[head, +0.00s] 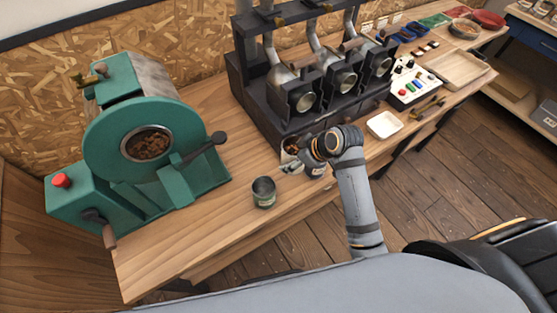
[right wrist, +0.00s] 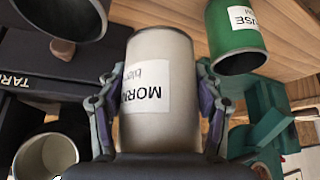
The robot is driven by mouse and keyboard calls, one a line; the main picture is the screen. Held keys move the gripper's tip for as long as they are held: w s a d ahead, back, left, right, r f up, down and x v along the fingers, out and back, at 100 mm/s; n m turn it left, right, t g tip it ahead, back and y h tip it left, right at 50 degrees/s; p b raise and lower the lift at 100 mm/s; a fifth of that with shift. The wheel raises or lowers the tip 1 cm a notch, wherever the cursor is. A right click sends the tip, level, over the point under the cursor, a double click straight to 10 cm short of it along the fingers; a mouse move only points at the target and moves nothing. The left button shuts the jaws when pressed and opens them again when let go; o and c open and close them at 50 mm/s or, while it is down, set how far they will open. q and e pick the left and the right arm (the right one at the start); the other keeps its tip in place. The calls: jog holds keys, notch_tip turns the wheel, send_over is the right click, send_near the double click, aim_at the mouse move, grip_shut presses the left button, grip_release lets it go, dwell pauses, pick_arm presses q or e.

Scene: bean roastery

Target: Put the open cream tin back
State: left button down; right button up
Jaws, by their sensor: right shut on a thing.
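The cream tin (right wrist: 158,110) carries a white label with the letters "MORN" and stands between the fingers of my right gripper (right wrist: 158,95). The fingers are shut on its sides. In the head view the tin (head: 290,156) is partly hidden behind my right gripper (head: 292,167), at the bench in front of the dark roaster rack. Its mouth is hard to make out. My left gripper is not in view.
An open green tin (head: 263,193) stands left of my right gripper. A teal roaster (head: 150,140) fills the bench's left end. The dark rack (head: 262,95) rises behind. A white dish (head: 384,125) lies to the right. Bare wood (head: 185,235) shows front left.

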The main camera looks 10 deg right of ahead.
jog(key=shift+s+a+f, duration=0.25)
jog(key=shift+a, duration=0.05)
jog(key=f, duration=0.5)
jog(key=shift+d+f, duration=0.2)
jog(key=shift+f, duration=0.15)
jog(key=shift+f+p, duration=0.35)
jog(key=shift+f, duration=1.8)
jog(key=shift+f, duration=0.1)
jog(key=o, duration=1.1)
jog(key=shift+o, duration=0.2)
jog(key=shift+r, duration=0.2)
jog(key=v, duration=1.1)
jog(key=shift+s+d+r, duration=0.25)
jog(key=shift+r, duration=0.05)
